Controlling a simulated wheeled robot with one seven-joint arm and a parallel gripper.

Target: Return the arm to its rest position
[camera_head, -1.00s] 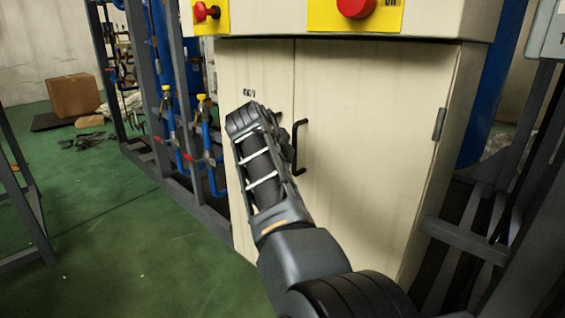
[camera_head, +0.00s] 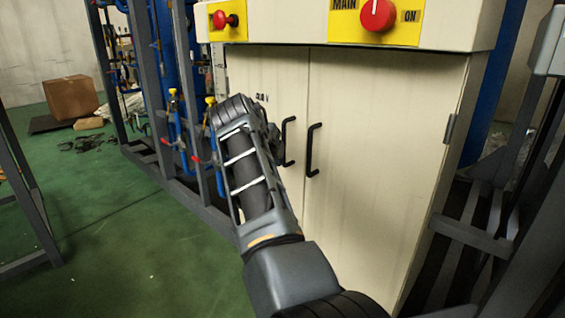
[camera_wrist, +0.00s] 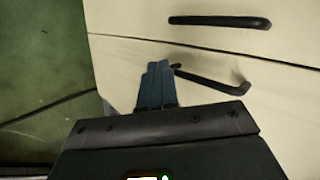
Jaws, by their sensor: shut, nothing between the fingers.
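My arm (camera_head: 252,185) reaches up across the head view in front of the left door of a cream cabinet (camera_head: 390,130). My gripper (camera_wrist: 157,72) shows in the wrist view with its dark blue fingers together and nothing between them. In the head view the fingers are mostly hidden behind my wrist. In the wrist view the fingertips lie beside one end of a black door handle (camera_wrist: 215,84). I cannot tell whether they touch it. A second black handle (camera_wrist: 220,21) lies farther up in that view.
Above the doors are a red MAIN knob (camera_head: 377,14) on a yellow plate and a smaller red knob (camera_head: 228,20). Blue pipes with yellow-topped valves (camera_head: 174,105) and a grey frame (camera_head: 200,175) stand left of the cabinet. Green floor (camera_head: 120,230) is open at the lower left.

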